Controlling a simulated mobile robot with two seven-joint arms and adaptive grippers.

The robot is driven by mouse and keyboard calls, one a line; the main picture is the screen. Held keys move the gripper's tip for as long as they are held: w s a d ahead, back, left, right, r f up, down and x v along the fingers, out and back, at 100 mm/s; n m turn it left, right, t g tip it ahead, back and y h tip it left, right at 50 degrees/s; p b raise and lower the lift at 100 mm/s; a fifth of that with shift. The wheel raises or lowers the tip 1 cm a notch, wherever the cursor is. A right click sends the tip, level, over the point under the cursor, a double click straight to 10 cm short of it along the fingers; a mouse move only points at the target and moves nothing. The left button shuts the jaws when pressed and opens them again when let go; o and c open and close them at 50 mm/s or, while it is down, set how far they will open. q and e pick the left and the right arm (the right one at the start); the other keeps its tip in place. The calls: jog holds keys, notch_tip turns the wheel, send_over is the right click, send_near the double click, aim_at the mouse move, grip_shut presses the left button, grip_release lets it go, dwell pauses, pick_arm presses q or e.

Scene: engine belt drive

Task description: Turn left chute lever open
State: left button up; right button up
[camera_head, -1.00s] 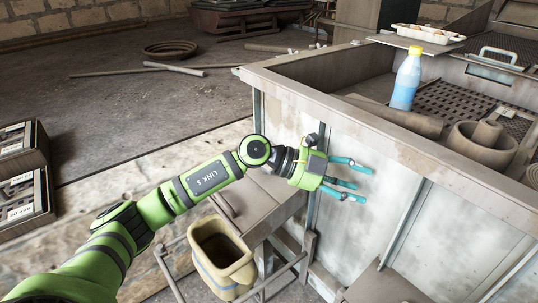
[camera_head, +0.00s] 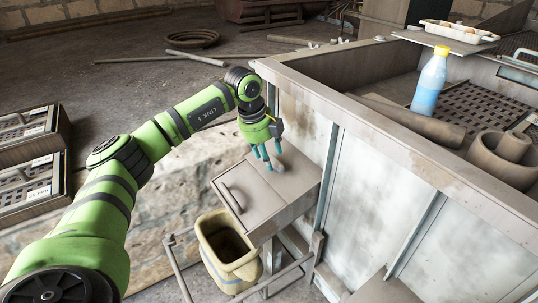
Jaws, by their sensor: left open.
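The left chute (camera_head: 285,185) is a grey-brown box sticking out from the side of the bench. A dark curved handle (camera_head: 231,197) sits on its left front face; I cannot tell for sure whether this is the lever. My left gripper (camera_head: 265,160) is open, with teal fingers pointing down over the back of the chute's top. A small grey piece (camera_head: 279,166) shows beside the fingertips; I cannot tell what it is or whether they touch it. The handle is apart from the fingers, to their lower left. My right gripper is out of view.
A yellowish bin (camera_head: 228,252) stands below the chute, with metal rails around it. The bench (camera_head: 420,150) rises to the right, holding a blue bottle (camera_head: 429,82) and clay pots (camera_head: 500,158). Slotted crates (camera_head: 28,160) stand at the left.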

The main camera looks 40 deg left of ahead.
pick_arm(q)
jog(key=shift+w+f, duration=0.15)
jog(key=shift+f, duration=0.45)
jog(key=shift+d, duration=0.1)
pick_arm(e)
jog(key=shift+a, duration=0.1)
pick_arm(q)
grip_shut()
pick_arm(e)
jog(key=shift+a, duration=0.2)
